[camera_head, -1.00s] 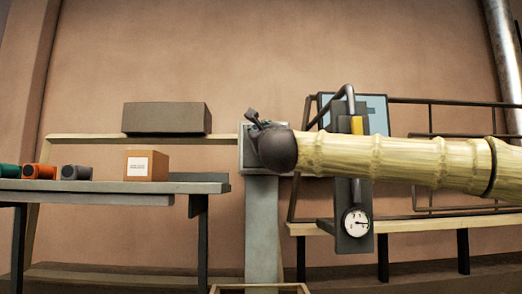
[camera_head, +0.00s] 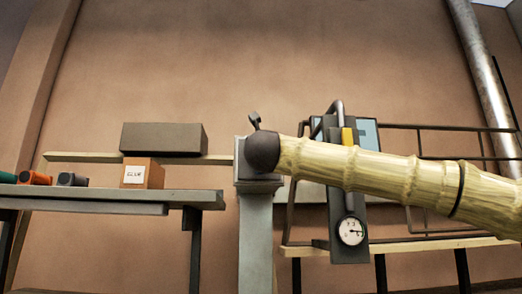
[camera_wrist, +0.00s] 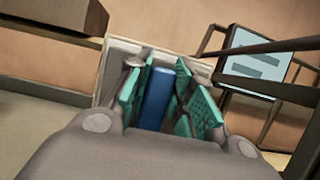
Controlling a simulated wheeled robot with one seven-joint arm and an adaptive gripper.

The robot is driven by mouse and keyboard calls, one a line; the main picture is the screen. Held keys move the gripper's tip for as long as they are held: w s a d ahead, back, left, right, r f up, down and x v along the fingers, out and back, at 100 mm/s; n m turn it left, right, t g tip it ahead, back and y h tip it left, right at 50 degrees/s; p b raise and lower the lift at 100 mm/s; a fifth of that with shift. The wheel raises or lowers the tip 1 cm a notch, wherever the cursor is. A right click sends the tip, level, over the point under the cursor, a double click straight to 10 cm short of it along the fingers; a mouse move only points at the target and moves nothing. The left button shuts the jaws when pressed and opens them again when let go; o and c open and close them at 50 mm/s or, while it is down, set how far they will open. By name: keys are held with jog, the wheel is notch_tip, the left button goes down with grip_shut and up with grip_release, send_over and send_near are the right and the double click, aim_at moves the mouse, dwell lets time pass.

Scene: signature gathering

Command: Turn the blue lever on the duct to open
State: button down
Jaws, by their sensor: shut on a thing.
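The blue lever (camera_wrist: 156,97) shows in the wrist view between the green finger pads of my gripper (camera_wrist: 160,95). The pads sit close on both sides of it, and my gripper is shut on it. Behind the lever is a pale square plate of the duct (camera_wrist: 125,48). In the head view, the grey duct post (camera_head: 258,235) stands upright in the middle. The dark end of my arm covers its top, so the lever and fingers are hidden there.
To the left, a grey table (camera_head: 110,196) holds an orange box (camera_head: 142,176) and several small cylinders. A grey block (camera_head: 163,138) rests on a shelf behind. To the right stand a dark panel with a gauge (camera_head: 351,231), a blue screen (camera_head: 368,132) and metal railings (camera_head: 440,127).

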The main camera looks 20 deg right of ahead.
jog(key=shift+s+d+r, duration=0.1)
jog(key=shift+r, duration=0.15)
jog(key=c, duration=1.2)
grip_release()
jog(key=shift+s, duration=0.1)
jog(key=shift+c, duration=0.2)
jog(key=shift+f, duration=0.1)
jog(key=shift+f, duration=0.1)
jog(key=v, duration=1.1)
jog(key=shift+s+f, duration=0.15)
jog(key=shift+s, duration=0.15)
